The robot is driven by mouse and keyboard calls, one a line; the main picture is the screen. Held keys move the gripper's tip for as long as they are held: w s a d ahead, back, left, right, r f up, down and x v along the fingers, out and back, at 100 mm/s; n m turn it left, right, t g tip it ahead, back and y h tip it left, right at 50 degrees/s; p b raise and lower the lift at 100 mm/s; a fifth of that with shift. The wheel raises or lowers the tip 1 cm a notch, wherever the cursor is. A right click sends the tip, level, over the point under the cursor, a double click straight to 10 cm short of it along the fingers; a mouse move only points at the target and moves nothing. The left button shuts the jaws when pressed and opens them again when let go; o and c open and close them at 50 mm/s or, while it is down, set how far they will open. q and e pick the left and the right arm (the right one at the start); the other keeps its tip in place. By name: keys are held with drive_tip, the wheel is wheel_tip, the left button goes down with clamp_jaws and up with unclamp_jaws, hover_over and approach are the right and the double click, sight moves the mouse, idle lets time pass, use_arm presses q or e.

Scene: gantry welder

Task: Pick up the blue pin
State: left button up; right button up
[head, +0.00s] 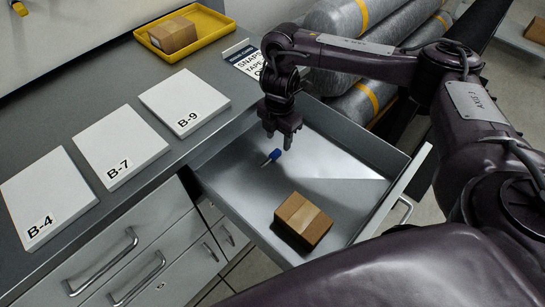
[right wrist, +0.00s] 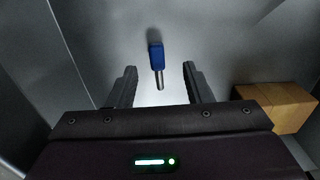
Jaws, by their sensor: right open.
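The blue pin (head: 274,155) lies in the open drawer, with a blue head and a thin metal shank. In the right wrist view the blue pin (right wrist: 156,57) has its blue head beyond the fingertips and its metal shank reaching back between the fingers. My right gripper (head: 281,143) is above the drawer floor, pointing down, close to the pin. In the right wrist view the right gripper (right wrist: 160,72) is open, with a finger on each side of the pin and apart from it. My left gripper is not in view.
A cardboard box (head: 303,221) sits in the drawer (head: 340,163), right of the pin. Three white plates (head: 122,147) lie on the grey counter. A yellow tray (head: 207,36) holds another box (head: 172,36). A sign (head: 246,60) stands near the counter edge. The drawer walls surround the gripper.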

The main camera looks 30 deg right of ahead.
sight(275, 152)
drive_tip(key=shift+a+f, duration=0.1)
drive_tip(key=shift+f, duration=0.6)
drive_tip(key=f, duration=0.1)
drive_tip(key=f+b, duration=0.1)
drive_tip(key=f, duration=0.1)
drive_tip(key=shift+a+f, duration=0.25)
drive_tip(key=shift+a, duration=0.1)
drive_tip(key=shift+w+f, duration=0.15)
drive_tip(key=shift+f, duration=0.35)
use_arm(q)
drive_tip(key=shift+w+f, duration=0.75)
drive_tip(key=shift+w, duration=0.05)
use_arm(e)
drive_tip(key=shift+r, duration=0.1)
drive_tip(key=shift+c, duration=0.8)
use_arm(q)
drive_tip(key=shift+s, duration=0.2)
use_arm(e)
clamp_jaws()
